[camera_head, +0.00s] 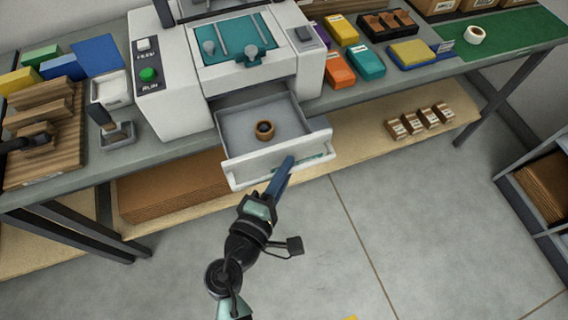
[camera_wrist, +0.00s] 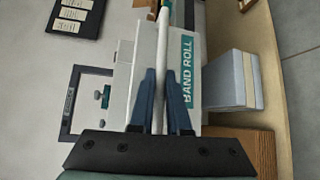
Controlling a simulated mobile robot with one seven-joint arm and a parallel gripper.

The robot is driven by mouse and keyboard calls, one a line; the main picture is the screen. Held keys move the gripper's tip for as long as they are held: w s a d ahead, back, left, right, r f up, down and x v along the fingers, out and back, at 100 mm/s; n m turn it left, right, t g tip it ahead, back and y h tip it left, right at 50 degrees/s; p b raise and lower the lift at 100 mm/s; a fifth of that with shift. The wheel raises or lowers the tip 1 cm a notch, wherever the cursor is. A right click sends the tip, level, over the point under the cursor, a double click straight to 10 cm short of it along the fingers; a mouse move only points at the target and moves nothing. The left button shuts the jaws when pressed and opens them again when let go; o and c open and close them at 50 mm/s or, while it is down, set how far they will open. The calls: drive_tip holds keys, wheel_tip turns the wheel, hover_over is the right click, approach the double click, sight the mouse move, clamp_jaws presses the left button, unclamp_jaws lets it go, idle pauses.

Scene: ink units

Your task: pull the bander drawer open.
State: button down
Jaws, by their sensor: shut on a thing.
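The bander (camera_head: 165,105) is a white machine with a teal top plate and a green RUN button, standing on the grey bench. Its drawer (camera_head: 240,178) is pulled out toward me, with the grey inside showing. A small brown roll (camera_head: 264,129) lies in the drawer. My gripper (camera_head: 287,163) is at the drawer front, right of its middle. In the wrist view the blue fingers of my gripper (camera_wrist: 160,95) are shut on the pale handle bar (camera_wrist: 162,60), beside the teal BAND ROLL label (camera_wrist: 187,70). The fingers partly hide the handle in the head view.
The bench (camera_head: 345,98) carries coloured boxes on the right and a wooden rack (camera_head: 50,125) on the left. A lower shelf (camera_head: 350,140) holds several small bundles. Grey shelving (camera_head: 530,205) stands at the right.

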drive_tip(key=c, duration=0.9)
unclamp_jaws()
drive_tip(key=b+v, duration=0.1)
drive_tip(key=v, duration=1.2)
drive_tip(key=shift+b, duration=0.4)
